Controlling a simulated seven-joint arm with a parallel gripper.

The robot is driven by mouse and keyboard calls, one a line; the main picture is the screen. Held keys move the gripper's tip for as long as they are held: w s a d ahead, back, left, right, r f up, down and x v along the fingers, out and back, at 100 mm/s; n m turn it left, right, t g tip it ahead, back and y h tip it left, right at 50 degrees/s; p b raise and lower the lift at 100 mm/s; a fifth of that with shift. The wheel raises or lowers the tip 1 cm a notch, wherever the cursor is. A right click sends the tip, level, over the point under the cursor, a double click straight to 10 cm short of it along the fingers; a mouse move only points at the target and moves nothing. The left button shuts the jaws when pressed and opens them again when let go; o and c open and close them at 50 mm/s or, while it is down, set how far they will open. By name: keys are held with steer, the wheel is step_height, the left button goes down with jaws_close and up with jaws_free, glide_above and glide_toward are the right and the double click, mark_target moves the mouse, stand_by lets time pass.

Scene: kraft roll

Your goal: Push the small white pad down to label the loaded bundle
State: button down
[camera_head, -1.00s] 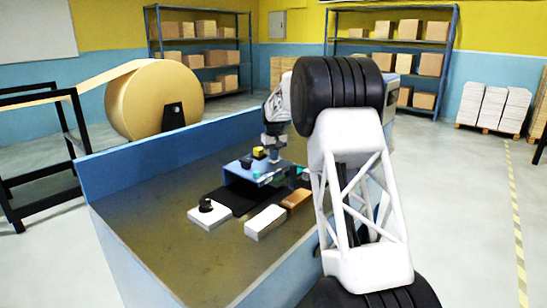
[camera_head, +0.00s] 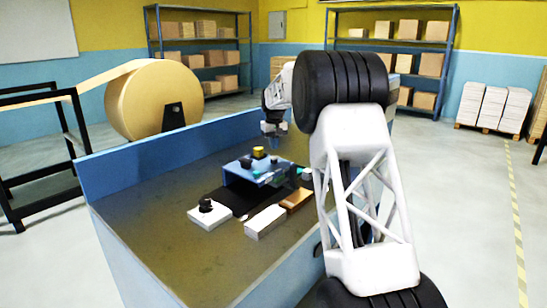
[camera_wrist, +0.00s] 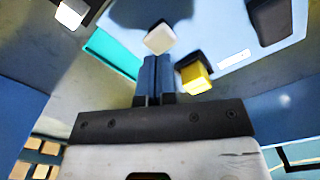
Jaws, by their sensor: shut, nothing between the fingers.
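In the head view the blue device (camera_head: 240,171) stands on the bench with the yellow knob (camera_head: 258,151) on top; I cannot make out the pad clearly there. A teal strip (camera_wrist: 112,52) lies beside the device; I cannot tell whether it is part of the bundle. My gripper (camera_head: 275,130) hangs above the device's back side, shut and empty. Its blue fingers (camera_wrist: 154,62) are together, apart from the pad.
In front of the device are a dark mat (camera_head: 224,200), a white block with a black knob (camera_head: 209,215), a pale box (camera_head: 265,222) and a brown block (camera_head: 297,200). The bench's blue side wall (camera_head: 150,155) rises at the left. The front left bench is clear.

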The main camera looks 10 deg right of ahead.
steer(key=shift+r, duration=0.9)
steer(key=shift+s+r, duration=0.15)
steer(key=shift+s, duration=0.05)
steer(key=s+d+r+m, duration=0.1)
steer(key=s+r, duration=0.3)
steer(key=s, duration=0.8)
steer(key=s+d+r+t, duration=0.15)
steer(key=s+r, duration=0.25)
steer(key=s, duration=0.7)
steer(key=s+d+r+m, duration=0.15)
steer(key=s+r, duration=0.25)
steer(key=s, duration=0.8)
steer(key=s+f, duration=0.4)
steer(key=s, duration=0.9)
steer(key=s+d+f, duration=0.1)
steer(key=s+f, duration=0.3)
steer(key=s, duration=0.9)
steer(key=s+d+f+t, duration=0.1)
steer(key=s+f, duration=0.4)
steer(key=s, duration=0.8)
steer(key=shift+s+m, duration=0.2)
steer(key=shift+m, duration=0.15)
